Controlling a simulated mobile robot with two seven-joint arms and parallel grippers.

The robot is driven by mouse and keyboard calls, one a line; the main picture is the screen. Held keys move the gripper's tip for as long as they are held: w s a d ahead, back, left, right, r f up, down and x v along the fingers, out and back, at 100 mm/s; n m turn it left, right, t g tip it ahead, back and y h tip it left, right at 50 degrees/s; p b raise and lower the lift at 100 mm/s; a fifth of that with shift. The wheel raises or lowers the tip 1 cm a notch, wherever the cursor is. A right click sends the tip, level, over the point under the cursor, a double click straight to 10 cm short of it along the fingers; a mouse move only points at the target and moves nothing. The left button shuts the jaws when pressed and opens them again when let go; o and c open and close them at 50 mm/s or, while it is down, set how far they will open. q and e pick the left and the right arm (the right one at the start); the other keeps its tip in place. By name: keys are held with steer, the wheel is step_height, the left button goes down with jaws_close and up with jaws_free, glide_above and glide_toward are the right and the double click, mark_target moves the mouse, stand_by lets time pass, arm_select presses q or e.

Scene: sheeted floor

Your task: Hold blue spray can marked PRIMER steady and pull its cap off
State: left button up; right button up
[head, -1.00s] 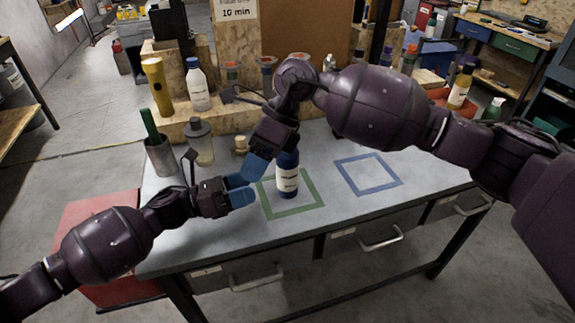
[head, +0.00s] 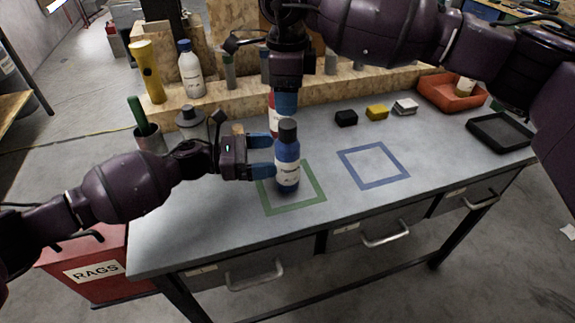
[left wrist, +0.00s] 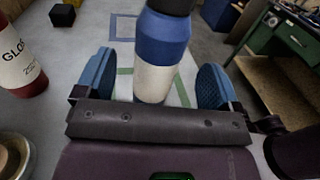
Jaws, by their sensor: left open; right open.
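The blue spray can (head: 287,174) stands upright at the back edge of the green taped square (head: 318,204). It has a pale label band and its dark cap (head: 288,131) is on top. The label text is too small to read. My left gripper (head: 265,157) is open at the can's left side. In the left wrist view the can (left wrist: 160,60) stands between the spread blue fingers, with gaps on both sides. My right gripper (head: 287,103) is open, pointing down just above or behind the cap; its fingers partly overlap.
A red bottle (head: 272,113) stands behind the can; it also shows in the left wrist view (left wrist: 18,60). A blue taped square (head: 373,165) to the right is empty. Small blocks (head: 377,112), a red bin (head: 452,95) and a black tray (head: 502,131) lie further right.

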mark_target(287, 153)
arm_select(q)
steer(key=shift+w+d, duration=0.15)
steer(key=shift+d, duration=1.05)
steer(key=shift+w+d, duration=0.15)
steer(key=shift+d, duration=1.05)
